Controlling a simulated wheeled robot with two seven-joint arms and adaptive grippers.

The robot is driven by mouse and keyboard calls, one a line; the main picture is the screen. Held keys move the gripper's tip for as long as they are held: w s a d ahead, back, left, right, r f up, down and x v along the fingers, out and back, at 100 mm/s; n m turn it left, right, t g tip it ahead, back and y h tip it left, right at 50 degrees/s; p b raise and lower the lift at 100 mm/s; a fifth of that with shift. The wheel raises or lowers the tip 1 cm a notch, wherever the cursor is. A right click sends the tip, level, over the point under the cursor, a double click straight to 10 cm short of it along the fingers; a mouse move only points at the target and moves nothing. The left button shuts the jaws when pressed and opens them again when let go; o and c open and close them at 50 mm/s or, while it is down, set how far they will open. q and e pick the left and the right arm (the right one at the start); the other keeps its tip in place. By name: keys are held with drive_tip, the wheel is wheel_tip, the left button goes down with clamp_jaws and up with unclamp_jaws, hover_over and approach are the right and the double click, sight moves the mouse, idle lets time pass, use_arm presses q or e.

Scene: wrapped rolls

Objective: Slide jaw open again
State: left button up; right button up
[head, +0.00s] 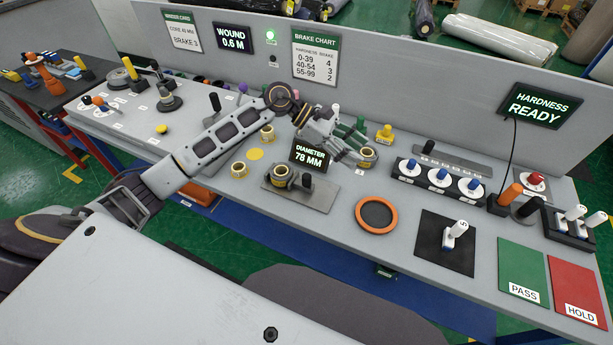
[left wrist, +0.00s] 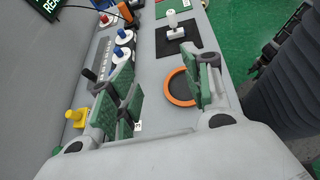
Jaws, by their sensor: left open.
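The sliding gauge, a grey plate (head: 318,196) with a black knob (head: 307,183), lies on the bench just below the diameter display (head: 312,154), which reads 78 MM. A wrapped roll (head: 280,173) sits on its left part, beside the knob; I cannot tell whether the jaw touches it. My left gripper (head: 350,146) is open above the bench, to the right of and beyond the gauge. Its green fingers (left wrist: 165,92) are wide apart with nothing between them in the left wrist view. My right gripper is not in view.
Another wrapped roll (head: 367,158) stands close by my left fingers, and others (head: 267,134) stand left of the display. An orange ring (head: 376,215), a black pad (head: 446,243) with a white-handled tool, and blue-topped dials (head: 438,178) lie to the right. The front bench is partly clear.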

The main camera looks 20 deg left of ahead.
use_arm(q)
drive_tip(key=a+f+m+g+y, duration=0.1)
drive_tip(key=a+f+m+y, duration=0.15)
drive_tip(key=a+y, duration=0.45)
drive_tip(key=g+y, duration=0.1)
approach(306, 175)
drive_tip(key=v, duration=0.3)
drive_tip(key=shift+r+m, duration=0.2)
drive_tip(key=shift+m, duration=0.05)
drive_tip(key=shift+f, duration=0.15)
drive_tip(key=shift+p+x, duration=1.35)
drive_tip(key=shift+x, duration=5.45)
drive_tip(key=shift+c, duration=0.2)
clamp_jaws()
